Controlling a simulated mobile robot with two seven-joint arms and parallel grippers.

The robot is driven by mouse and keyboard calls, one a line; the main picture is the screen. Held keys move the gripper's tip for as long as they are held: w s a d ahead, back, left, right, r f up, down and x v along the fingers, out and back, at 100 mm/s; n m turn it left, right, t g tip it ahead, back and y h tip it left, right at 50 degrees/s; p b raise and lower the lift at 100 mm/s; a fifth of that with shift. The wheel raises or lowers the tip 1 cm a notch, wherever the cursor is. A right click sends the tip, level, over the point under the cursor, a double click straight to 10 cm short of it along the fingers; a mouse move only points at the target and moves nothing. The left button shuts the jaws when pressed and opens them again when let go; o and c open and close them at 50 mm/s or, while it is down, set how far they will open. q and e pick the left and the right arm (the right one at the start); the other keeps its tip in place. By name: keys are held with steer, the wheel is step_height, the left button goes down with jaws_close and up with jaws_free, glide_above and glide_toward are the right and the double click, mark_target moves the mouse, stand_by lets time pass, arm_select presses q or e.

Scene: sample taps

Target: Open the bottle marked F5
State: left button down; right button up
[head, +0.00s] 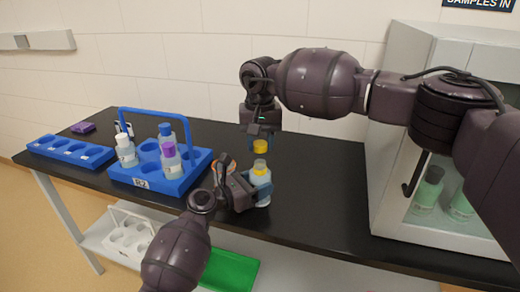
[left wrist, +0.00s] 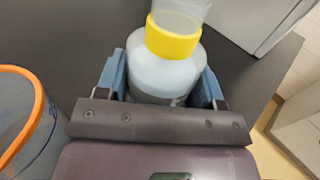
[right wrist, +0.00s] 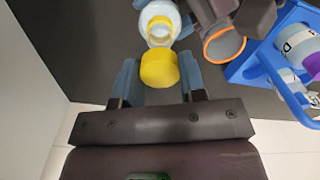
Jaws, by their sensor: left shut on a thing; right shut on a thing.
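A translucent bottle (head: 261,187) with a yellow collar stands upright over the black bench, and its neck is uncovered. My left gripper (head: 258,190) is shut around its body; the left wrist view shows the bottle (left wrist: 165,75) between both fingers. A yellow cap (head: 260,147) is apart from the bottle, just above its neck. My right gripper (head: 260,138) points down and is shut on this cap. In the right wrist view the cap (right wrist: 159,69) sits between the fingertips, with the open bottle mouth (right wrist: 159,30) beyond it. No F5 mark is readable.
A blue carrier rack (head: 140,180) with a handle holds bottles with white, blue and purple caps. An orange-rimmed clear container (left wrist: 22,115) is close beside the left gripper. A blue tray (head: 70,151) lies at the far left, a glass-fronted cabinet (head: 395,130) at right. The bench between bottle and cabinet is clear.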

arm_select(q)
steer(key=shift+c, duration=0.8)
jaws_free()
